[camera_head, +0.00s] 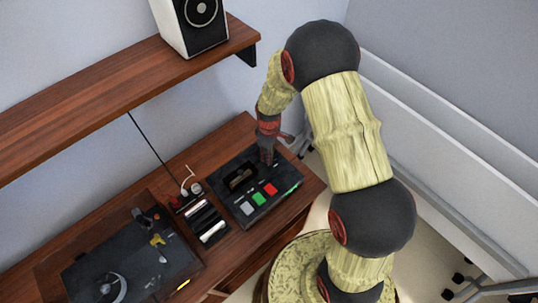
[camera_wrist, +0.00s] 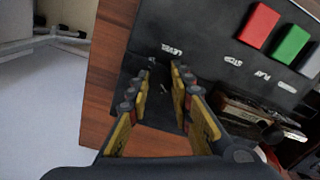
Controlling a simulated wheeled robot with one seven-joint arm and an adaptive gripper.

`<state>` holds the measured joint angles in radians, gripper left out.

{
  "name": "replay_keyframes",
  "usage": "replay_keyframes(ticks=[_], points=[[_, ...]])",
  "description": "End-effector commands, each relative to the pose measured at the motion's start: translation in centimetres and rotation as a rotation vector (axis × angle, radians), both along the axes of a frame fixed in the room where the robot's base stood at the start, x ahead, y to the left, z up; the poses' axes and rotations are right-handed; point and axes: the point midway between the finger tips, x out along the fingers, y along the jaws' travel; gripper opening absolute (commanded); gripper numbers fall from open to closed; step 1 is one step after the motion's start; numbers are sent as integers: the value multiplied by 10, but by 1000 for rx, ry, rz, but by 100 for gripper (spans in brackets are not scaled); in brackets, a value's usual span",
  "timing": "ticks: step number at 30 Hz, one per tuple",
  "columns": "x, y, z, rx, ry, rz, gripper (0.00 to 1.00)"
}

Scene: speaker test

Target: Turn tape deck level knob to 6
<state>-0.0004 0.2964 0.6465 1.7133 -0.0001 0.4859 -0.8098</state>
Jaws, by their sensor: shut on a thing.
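The tape deck (camera_head: 284,173) is a flat black unit at the right end of the wooden desk. It has red (camera_head: 270,189), green (camera_head: 259,198) and grey buttons. My gripper (camera_head: 267,158) reaches down onto the deck's far right part. In the wrist view, my gripper (camera_wrist: 163,80) has its two fingers closed in beside the white LEVEL label (camera_wrist: 172,50), shut on the dark level knob (camera_wrist: 163,89). A small light mark shows between the fingers. The knob is mostly hidden there and hidden by my gripper in the head view. I cannot read its setting.
A small mixer (camera_head: 205,218) with cables stands left of the deck, and a turntable (camera_head: 110,262) further left. A wooden shelf (camera_head: 120,75) with a white speaker (camera_head: 192,22) hangs above. The desk's right edge is close to the deck, with white wall panels beyond.

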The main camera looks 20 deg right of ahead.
Motion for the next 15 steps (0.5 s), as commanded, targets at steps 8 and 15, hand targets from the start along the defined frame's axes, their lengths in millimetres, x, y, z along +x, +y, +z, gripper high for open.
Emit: replay_keyframes(ticks=[8,15], points=[[1,0,0,1,-2,-261,0],[1,0,0,0,-2,-489,0]])
